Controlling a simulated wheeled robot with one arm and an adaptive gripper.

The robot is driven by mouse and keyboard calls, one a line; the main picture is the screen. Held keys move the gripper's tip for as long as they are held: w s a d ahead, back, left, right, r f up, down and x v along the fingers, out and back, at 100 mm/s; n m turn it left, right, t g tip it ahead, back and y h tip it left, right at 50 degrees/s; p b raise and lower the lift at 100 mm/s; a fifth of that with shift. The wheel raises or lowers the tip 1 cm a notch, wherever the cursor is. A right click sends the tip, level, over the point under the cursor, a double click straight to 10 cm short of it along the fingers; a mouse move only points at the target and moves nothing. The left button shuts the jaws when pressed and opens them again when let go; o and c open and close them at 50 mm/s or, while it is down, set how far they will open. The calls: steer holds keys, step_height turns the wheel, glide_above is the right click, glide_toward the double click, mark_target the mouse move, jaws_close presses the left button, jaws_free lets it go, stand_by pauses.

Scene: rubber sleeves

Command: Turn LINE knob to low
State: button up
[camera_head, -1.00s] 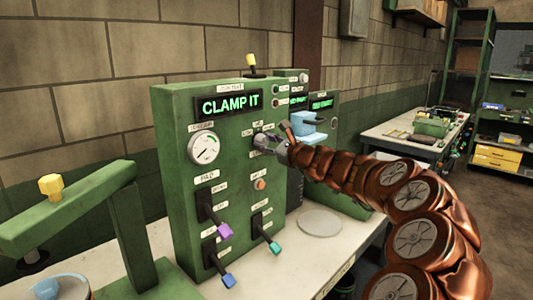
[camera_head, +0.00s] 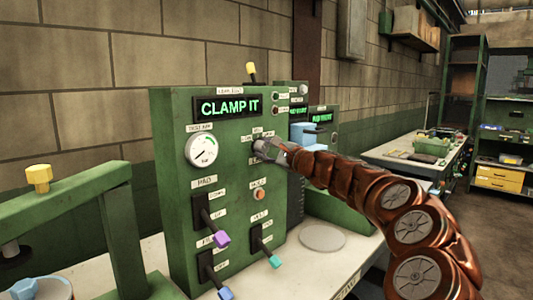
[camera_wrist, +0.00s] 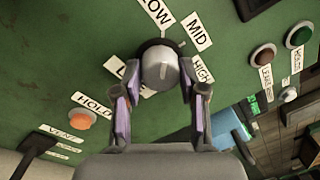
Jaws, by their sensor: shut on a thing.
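The LINE knob (camera_wrist: 160,66) is a round grey knob on the green panel (camera_head: 170,140). In the wrist view it sits between my two fingers, with labels LOW, MID and HIGH around its top and right side. A label starting with L, to its left, is partly hidden. My gripper (camera_wrist: 160,76) is shut on the knob, one finger on each side. In the head view my gripper (camera_head: 270,149) covers most of the knob. I cannot tell surely which label the knob points to.
The panel display (camera_head: 230,106) reads CLAMP IT. A gauge (camera_head: 202,150), an orange HOLD button (camera_wrist: 82,119) and several levers, one purple-tipped (camera_head: 221,239), share the panel. A green clamp frame with a yellow knob (camera_head: 39,177) stands at left. A round plate (camera_head: 322,238) lies on the bench.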

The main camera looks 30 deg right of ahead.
steer(key=o, duration=1.2)
steer(key=shift+c, duration=0.2)
steer(key=shift+s, duration=0.1)
steer(key=s+d, duration=0.2)
steer(key=s, duration=0.9)
steer(key=shift+s+f, duration=0.3)
steer(key=shift+f, duration=0.05)
